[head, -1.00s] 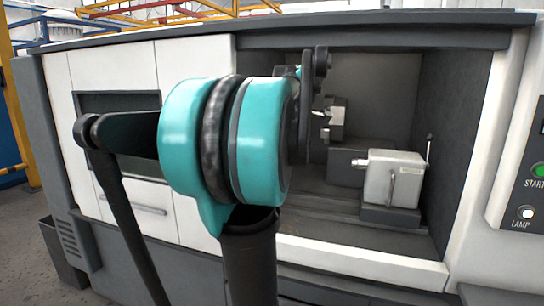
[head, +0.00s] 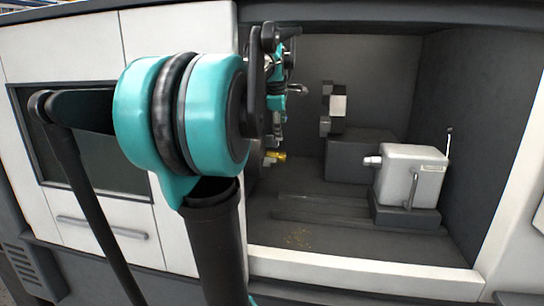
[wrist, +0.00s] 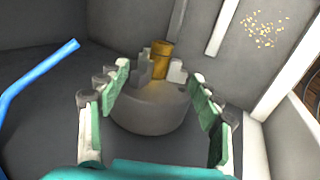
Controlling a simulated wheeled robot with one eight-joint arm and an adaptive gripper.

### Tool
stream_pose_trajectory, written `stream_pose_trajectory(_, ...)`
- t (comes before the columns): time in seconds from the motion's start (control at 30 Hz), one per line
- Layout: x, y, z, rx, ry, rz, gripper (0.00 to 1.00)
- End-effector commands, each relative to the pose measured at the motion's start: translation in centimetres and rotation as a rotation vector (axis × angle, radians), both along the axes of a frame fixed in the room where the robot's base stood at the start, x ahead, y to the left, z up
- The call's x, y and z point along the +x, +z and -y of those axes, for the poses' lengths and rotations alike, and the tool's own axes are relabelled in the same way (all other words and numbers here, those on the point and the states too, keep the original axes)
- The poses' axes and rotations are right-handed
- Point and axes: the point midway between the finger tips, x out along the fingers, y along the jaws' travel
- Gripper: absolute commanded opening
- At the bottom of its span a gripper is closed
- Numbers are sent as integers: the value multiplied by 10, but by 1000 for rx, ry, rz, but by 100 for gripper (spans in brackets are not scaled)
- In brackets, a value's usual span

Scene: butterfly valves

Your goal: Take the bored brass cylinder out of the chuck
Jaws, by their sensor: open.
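The brass cylinder (wrist: 161,58) stands out from the jaws of the grey chuck (wrist: 150,108) in the wrist view. In the head view the brass cylinder (head: 279,156) shows as a small gold piece beside my arm, and most of the chuck is hidden behind my arm. My gripper (wrist: 158,82) is open and empty. Its two green-padded fingers lie to the left and right of the chuck in the picture, with the cylinder between and beyond their tips. I see no contact with the cylinder, and its bore does not show.
A light grey tailstock (head: 412,175) stands at the right inside the machine, and a dark tool block (head: 338,108) is behind. A white sill (head: 360,270) edges the opening. Brass chips (wrist: 262,28) lie on the floor. A blue hose (wrist: 40,75) is at the left.

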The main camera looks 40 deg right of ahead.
Motion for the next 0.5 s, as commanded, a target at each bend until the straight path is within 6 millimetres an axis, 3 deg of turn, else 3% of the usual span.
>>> stream_pose_trajectory(0.3,21,-56,25,0,0,0,64)
stream_pose_trajectory(0.5,29,-82,36,0,-1,0,64)
